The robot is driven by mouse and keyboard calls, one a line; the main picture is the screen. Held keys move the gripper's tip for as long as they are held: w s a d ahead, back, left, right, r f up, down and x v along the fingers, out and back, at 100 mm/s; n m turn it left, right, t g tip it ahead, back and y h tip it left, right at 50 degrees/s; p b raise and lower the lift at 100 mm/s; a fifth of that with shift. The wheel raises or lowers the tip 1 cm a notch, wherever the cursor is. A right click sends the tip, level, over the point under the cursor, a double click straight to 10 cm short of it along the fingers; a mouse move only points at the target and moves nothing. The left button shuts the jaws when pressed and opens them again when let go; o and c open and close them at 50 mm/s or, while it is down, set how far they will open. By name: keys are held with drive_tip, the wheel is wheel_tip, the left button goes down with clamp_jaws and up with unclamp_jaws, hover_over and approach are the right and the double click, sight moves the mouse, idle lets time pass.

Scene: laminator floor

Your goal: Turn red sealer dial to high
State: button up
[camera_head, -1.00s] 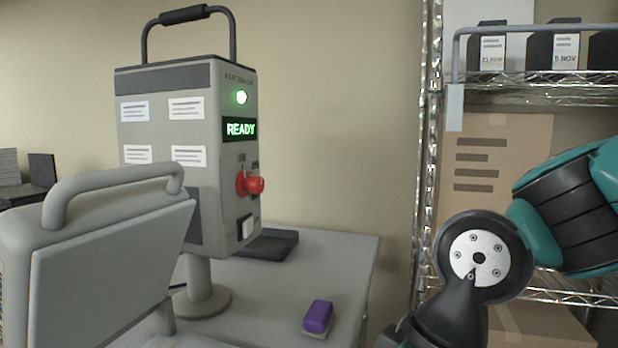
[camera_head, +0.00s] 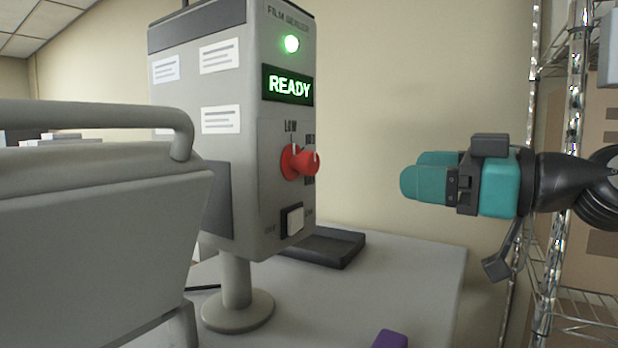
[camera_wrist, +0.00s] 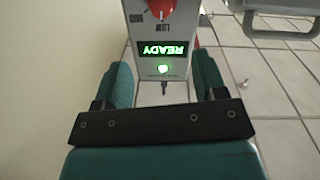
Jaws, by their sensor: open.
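The red sealer dial (camera_head: 300,162) sticks out from the front of the grey film sealer box (camera_head: 205,130). LOW is printed above it, and its white mark seems to point up toward that word. Other labels beside the dial are too small to read. My gripper (camera_head: 410,183) is to the right of the dial, apart from it, pointing left with nothing in its jaws. In the wrist view the picture is upside down, and the dial (camera_wrist: 160,6) shows at the top edge, beyond the open fingers (camera_wrist: 165,85).
A green lamp (camera_head: 291,44) and a READY display (camera_head: 288,86) are lit above the dial. A white rocker switch (camera_head: 293,220) is below. A grey machine with a handle (camera_head: 90,120) stands at left. A wire shelf (camera_head: 565,180) is at right. A purple block (camera_head: 390,340) lies on the table.

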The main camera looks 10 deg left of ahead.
sight(315, 163)
drive_tip(key=p+x, duration=0.2)
drive_tip(key=x, duration=0.3)
drive_tip(key=p+x, duration=0.3)
drive_tip(key=x, duration=0.2)
drive_tip(key=p+x, duration=0.2)
drive_tip(key=x, duration=0.4)
drive_tip(key=shift+s+a+r+p, duration=0.15)
drive_tip(key=shift+r+p, duration=0.15)
drive_tip(key=shift+p, duration=0.1)
drive_tip(key=shift+w+a+f, duration=0.1)
drive_tip(key=shift+w+a, duration=0.1)
drive_tip(key=shift+a, duration=0.3)
drive_tip(key=c, duration=0.9)
